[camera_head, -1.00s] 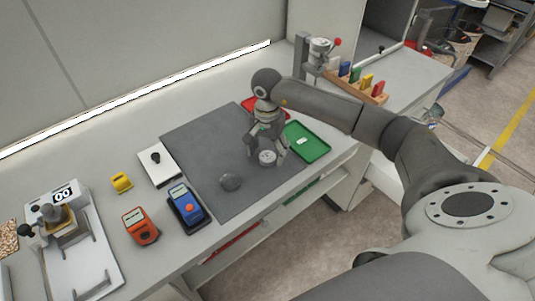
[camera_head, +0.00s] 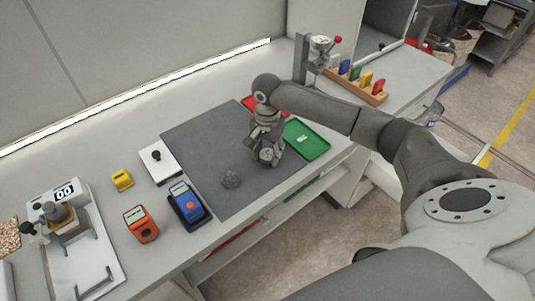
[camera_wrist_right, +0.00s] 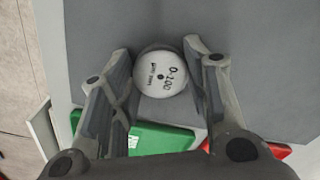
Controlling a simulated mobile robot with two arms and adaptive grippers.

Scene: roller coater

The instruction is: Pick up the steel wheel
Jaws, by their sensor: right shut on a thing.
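The steel wheel (camera_head: 267,154) is a small round pale grey disc on the right part of the dark grey mat (camera_head: 205,140). In the right wrist view its round face (camera_wrist_right: 161,73) shows, with "0-200" and smaller writing around a dark centre dot. My right gripper (camera_head: 266,158) reaches down from above and is shut on the wheel, one finger on each side. The wheel looks to be at mat level; I see no clear gap under it. My left gripper is not in view.
A blue meter (camera_head: 188,204), an orange meter (camera_head: 141,223), a white plate (camera_head: 160,164) and a yellow block (camera_head: 122,180) stand left. A wooden rack (camera_head: 355,86) stands behind right. The mat's left half is mostly clear.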

